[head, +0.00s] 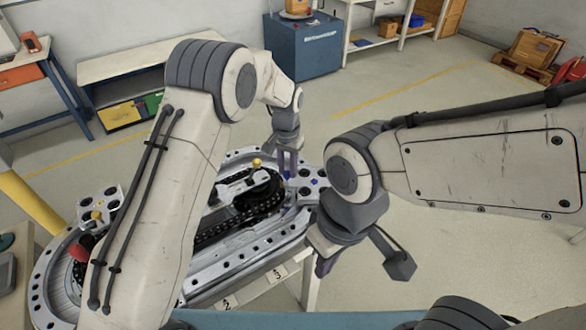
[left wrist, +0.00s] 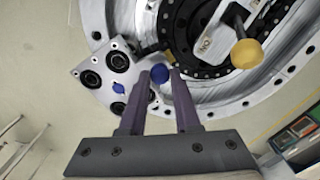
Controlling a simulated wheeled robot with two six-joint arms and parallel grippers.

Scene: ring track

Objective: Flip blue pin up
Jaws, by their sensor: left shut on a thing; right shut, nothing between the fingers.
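The blue pin's round knob (left wrist: 159,74) shows between the fingertips in the left wrist view, beside a metal plate with black round holes. My left gripper (left wrist: 160,70) is shut on it. In the head view my left gripper (head: 287,163) reaches down at the right end of the ring track (head: 262,247), and its fingers hide the pin there. Whether the pin stands up or lies down cannot be told. My right gripper (head: 323,264) is shut and empty, in front of the track's right end, its fingers partly hidden by the wrist.
A yellow-knobbed lever (left wrist: 246,54) stands on the track close to my left gripper. A red knob (head: 78,253) and another yellow knob (head: 96,215) are at the track's left end. A black chain (head: 215,233) runs along the track.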

